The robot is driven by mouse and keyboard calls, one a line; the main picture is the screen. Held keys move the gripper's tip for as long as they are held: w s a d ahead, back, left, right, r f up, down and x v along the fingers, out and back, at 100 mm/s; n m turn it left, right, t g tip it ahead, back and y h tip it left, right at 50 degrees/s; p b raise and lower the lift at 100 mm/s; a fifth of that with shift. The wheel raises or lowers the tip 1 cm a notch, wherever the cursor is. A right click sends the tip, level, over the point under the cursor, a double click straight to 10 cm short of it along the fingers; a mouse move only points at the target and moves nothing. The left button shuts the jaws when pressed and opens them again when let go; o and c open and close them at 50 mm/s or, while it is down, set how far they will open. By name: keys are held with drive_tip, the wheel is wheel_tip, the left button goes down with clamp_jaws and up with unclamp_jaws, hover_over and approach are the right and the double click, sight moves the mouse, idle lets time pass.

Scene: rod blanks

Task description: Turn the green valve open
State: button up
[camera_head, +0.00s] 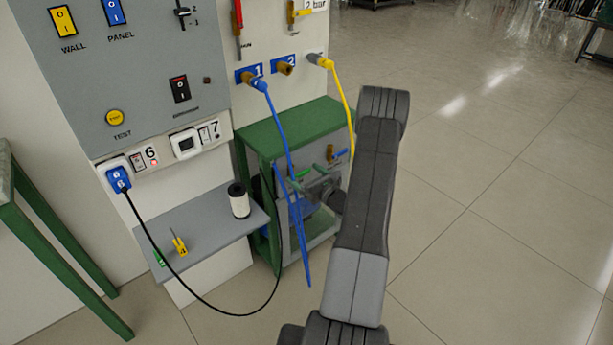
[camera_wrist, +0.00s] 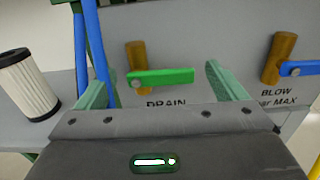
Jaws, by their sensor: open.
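The green valve has a flat green lever (camera_wrist: 160,77) on a brass body (camera_wrist: 137,58), above the label DRAIN on a grey panel, in the wrist view. The lever lies nearly level and points right from the body. My gripper (camera_wrist: 157,72) is open, with one teal finger left of the lever and the other right of its free end. Nothing is held between the fingers, and I see no clear contact with the lever. In the head view the gripper is small and partly hidden by my arm beside the green-framed stand (camera_head: 290,127).
A blue-lever valve (camera_wrist: 300,69) marked BLOW sits to the right. Blue hoses (camera_wrist: 97,50) hang close by the left finger. A white filter cartridge (camera_head: 239,200) stands on the grey shelf (camera_head: 205,232). A yellow hose (camera_head: 346,100) runs down near my arm. Open floor lies right.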

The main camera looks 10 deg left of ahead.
drive_tip(key=c, duration=1)
